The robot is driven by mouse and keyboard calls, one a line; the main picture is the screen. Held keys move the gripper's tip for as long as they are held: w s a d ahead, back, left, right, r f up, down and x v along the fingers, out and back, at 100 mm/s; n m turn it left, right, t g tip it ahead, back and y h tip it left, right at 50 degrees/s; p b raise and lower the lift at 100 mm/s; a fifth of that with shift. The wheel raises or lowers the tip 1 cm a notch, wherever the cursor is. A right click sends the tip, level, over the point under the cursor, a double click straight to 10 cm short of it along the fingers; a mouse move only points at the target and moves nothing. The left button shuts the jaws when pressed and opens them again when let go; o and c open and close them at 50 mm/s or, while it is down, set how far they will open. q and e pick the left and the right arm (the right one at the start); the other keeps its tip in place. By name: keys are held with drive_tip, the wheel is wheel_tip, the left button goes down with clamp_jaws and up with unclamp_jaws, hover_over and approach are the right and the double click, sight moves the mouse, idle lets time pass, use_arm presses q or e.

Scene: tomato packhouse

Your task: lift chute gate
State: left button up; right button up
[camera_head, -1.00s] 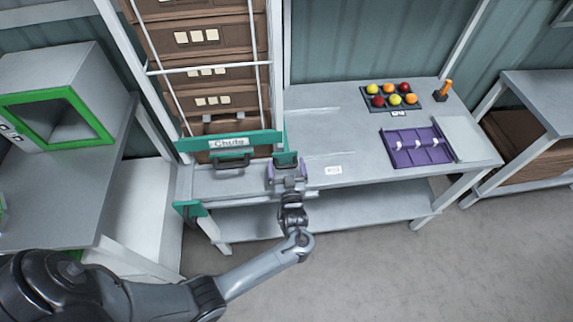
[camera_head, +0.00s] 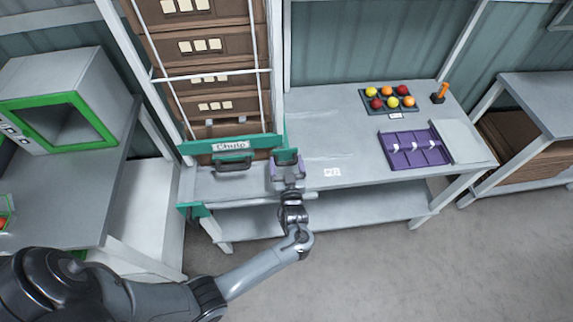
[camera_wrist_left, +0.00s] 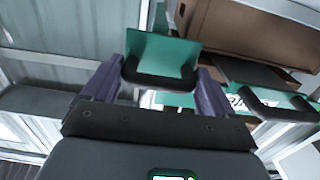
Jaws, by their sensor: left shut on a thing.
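A green bar marked "Chute" (camera_head: 194,147) crosses the front of the crate rack, with a black handle (camera_head: 233,160) at it. Just right of it is a small green plate (camera_head: 287,156). My left gripper (camera_head: 286,166) is at this plate. In the left wrist view the plate (camera_wrist_left: 163,48) carries a black U-shaped handle (camera_wrist_left: 160,80), and the purple fingers of my left gripper (camera_wrist_left: 157,88) are shut on that handle from both sides. The other handle (camera_wrist_left: 280,107) and part of the label show to the right there. My right gripper is out of view.
Brown crates (camera_head: 200,47) stack behind the bar, with thin white rails in front. On the bench (camera_head: 345,130) to the right are a dark tray of tomatoes (camera_head: 390,98), a purple divided tray (camera_head: 415,150) and an orange-handled tool (camera_head: 443,88). A green-framed box (camera_head: 70,100) stands at left.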

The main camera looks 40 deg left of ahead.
use_arm(q)
wheel_tip(320, 180, up, 7)
drive_tip(key=p, duration=0.4)
drive_tip(key=shift+r+p, duration=0.1)
drive_tip(key=shift+p, duration=0.25)
drive_tip(key=shift+r, duration=0.2)
drive_tip(key=shift+w+r, duration=0.1)
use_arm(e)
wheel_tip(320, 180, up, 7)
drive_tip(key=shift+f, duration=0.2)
use_arm(q)
drive_tip(key=o, duration=1.3)
